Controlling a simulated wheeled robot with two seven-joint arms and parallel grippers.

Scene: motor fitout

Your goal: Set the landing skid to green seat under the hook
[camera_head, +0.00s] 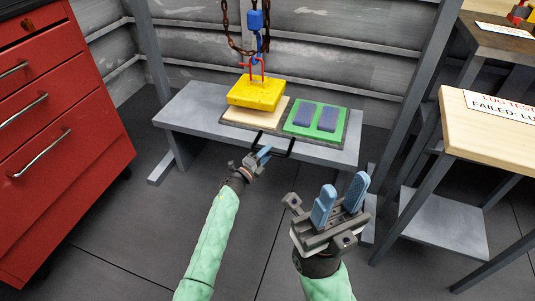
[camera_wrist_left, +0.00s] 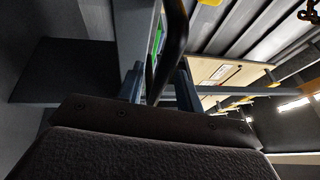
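The landing skid (camera_head: 230,122) is a flat dark tray on a grey bench, with a tan wooden seat (camera_head: 241,118) at left and a green seat (camera_head: 301,108) at right carrying two blue-purple pads. Its black handle (camera_head: 290,150) sticks out at the front. The red hook (camera_head: 262,66) hangs on chain above a yellow block (camera_head: 256,92), which is over the wooden seat. My left gripper (camera_head: 263,154) is at the handle; the handle passes between its fingers in the left wrist view (camera_wrist_left: 160,88), but its grip is unclear. My right gripper (camera_head: 341,196) is open and empty.
The grey bench (camera_head: 180,115) has bare surface left of the skid. Its upright posts flank the skid. A red drawer cabinet (camera_head: 60,140) stands at left, and a wood-topped table (camera_head: 490,135) at right. The floor in front is clear.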

